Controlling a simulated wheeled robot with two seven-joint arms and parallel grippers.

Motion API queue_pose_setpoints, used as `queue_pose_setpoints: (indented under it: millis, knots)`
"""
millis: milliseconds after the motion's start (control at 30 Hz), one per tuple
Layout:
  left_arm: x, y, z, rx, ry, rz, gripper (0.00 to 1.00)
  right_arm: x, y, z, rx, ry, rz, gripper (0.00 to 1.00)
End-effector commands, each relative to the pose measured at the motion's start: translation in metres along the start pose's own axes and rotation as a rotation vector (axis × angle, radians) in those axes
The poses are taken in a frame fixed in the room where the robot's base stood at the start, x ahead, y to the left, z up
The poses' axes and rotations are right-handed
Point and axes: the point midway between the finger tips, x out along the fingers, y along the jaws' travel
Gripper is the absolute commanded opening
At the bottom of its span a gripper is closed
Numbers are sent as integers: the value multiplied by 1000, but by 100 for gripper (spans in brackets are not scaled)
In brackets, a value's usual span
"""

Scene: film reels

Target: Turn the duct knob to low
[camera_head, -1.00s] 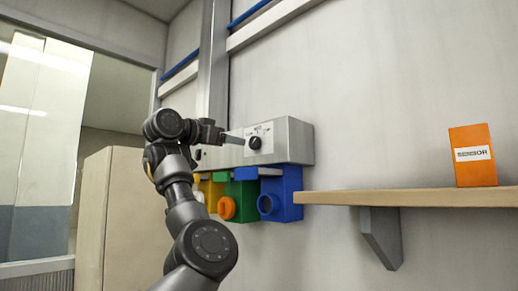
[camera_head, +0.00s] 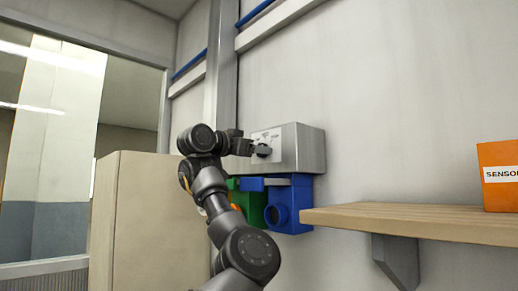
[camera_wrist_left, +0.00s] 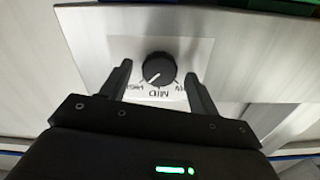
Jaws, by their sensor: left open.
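The duct knob (camera_wrist_left: 158,68) is round and black with a white pointer line, on a white label plate (camera_wrist_left: 193,52) on a grey metal box (camera_head: 305,148). The plate appears upside down in the left wrist view; MID reads clearly, the side labels poorly. The pointer slants toward the lower left there, between MID and the left label. My left gripper (camera_wrist_left: 158,70) is open, with one finger on each side of the knob; contact is not clear. In the head view my left gripper (camera_head: 262,150) covers most of the knob. My right gripper is not in view.
Green (camera_head: 250,206) and blue (camera_head: 297,205) duct boxes hang below the grey box. A wooden shelf (camera_head: 420,218) with an orange SENSOR box (camera_head: 500,178) is on the right. A beige cabinet (camera_head: 150,220) stands at the left.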

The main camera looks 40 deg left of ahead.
Motion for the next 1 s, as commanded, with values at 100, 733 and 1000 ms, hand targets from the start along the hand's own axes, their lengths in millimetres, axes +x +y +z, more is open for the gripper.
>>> queue_pose_setpoints:
  millis: [100, 733, 1000]
  knots:
    - [0, 0, 0, 0, 0, 0, 56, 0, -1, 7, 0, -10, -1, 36]
    - [1, 2, 1, -46, 3, 2, 16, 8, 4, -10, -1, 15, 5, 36]
    - [1, 2, 3, -218, 3, 3, 16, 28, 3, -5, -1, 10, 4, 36]
